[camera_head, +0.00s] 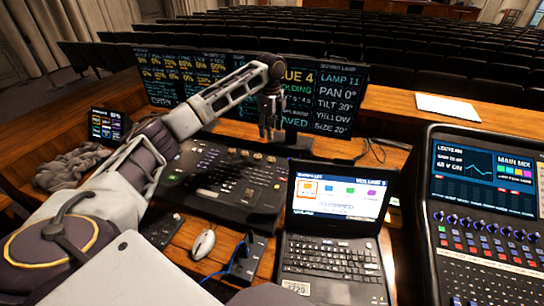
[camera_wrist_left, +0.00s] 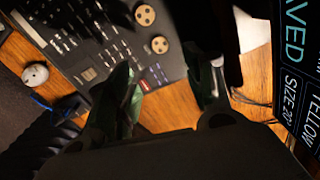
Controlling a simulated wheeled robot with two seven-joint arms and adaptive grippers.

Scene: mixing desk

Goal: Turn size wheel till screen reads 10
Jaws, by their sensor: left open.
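The right screen (camera_head: 337,98) reads LAMP 11, PAN 0°, TILT 30°, YELLOW, SIZE 20°. Its SIZE 20° line also shows at the right of the left wrist view (camera_wrist_left: 292,95). The dark lighting console (camera_head: 215,180) lies below the screens. Two round tan wheels (camera_wrist_left: 160,45) sit near the console's edge in the left wrist view; I cannot read which is the size wheel. My left gripper (camera_head: 270,132) hangs above the console's far right part, in front of the screens. Its fingers (camera_wrist_left: 168,88) are apart and empty, clear of the wheels. My right gripper is out of view.
An open laptop (camera_head: 335,215) stands right of the console, with a sound mixer (camera_head: 485,205) farther right. A white mouse (camera_head: 203,244) and a small box with a blue cable (camera_head: 247,258) lie in front. White paper (camera_head: 448,108) lies on the back ledge.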

